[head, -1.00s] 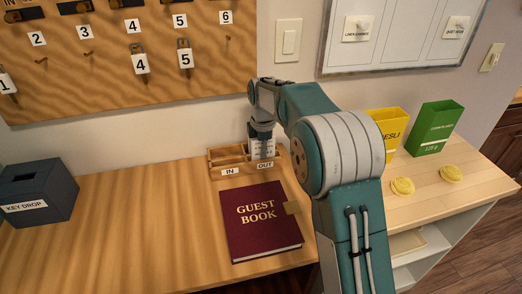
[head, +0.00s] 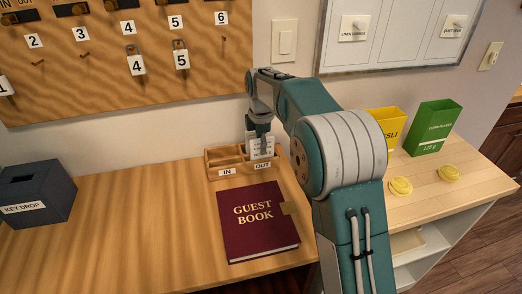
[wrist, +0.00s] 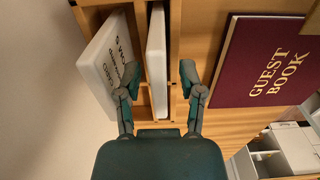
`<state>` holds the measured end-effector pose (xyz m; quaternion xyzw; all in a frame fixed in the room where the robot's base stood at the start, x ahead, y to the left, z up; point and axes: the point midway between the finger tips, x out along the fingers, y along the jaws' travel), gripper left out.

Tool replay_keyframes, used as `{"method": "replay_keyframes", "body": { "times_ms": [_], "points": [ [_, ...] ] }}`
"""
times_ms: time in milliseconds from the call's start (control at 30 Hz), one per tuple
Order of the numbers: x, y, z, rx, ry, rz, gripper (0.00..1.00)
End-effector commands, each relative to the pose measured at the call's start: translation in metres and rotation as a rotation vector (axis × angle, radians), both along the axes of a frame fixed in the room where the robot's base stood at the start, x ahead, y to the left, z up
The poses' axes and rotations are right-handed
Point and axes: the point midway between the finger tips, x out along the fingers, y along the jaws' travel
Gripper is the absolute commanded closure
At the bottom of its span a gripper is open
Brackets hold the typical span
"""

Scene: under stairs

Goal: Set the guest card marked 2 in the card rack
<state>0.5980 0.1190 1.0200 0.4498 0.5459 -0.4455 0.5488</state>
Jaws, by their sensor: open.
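The wooden card rack (head: 228,159) stands against the wall, with IN and OUT labels on its front. A white card (head: 262,150) stands in the OUT side, its print too small to read. In the wrist view, one white card (wrist: 157,58) stands edge-on in a slot, between my open fingers and apart from them. A second white card (wrist: 107,62), with dark print, leans in the neighbouring slot on the left. I cannot read a 2 on either. My gripper (wrist: 160,80) is open and empty above the rack; in the head view it shows just above the card (head: 262,127).
A dark red guest book (head: 258,222) lies in front of the rack. A key drop box (head: 38,195) stands at the left; yellow (head: 386,125) and green (head: 433,128) boxes stand at the right behind two yellow round things (head: 400,187). The desk between key box and book is clear.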

Motion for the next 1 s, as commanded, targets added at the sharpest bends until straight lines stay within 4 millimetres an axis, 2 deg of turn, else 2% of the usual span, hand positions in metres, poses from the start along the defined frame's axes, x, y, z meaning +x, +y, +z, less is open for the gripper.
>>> {"method": "replay_keyframes", "body": {
  "times_ms": [200, 400, 533, 767, 867, 1000],
  "points": [
    [0.0, 0.0, 0.048, 0.001, -0.005, 0.0, 0.5],
    [0.0, -0.001, 0.081, 0.002, -0.003, 0.0, 0.5],
    [0.0, -0.001, 0.091, 0.001, -0.001, 0.0, 0.5],
    [-0.002, -0.001, 0.095, 0.0, -0.002, -0.007, 0.5],
    [-0.01, -0.006, 0.104, 0.004, -0.018, -0.054, 0.5],
    [-0.034, -0.021, 0.123, 0.018, -0.054, -0.197, 0.5]
  ]
}}
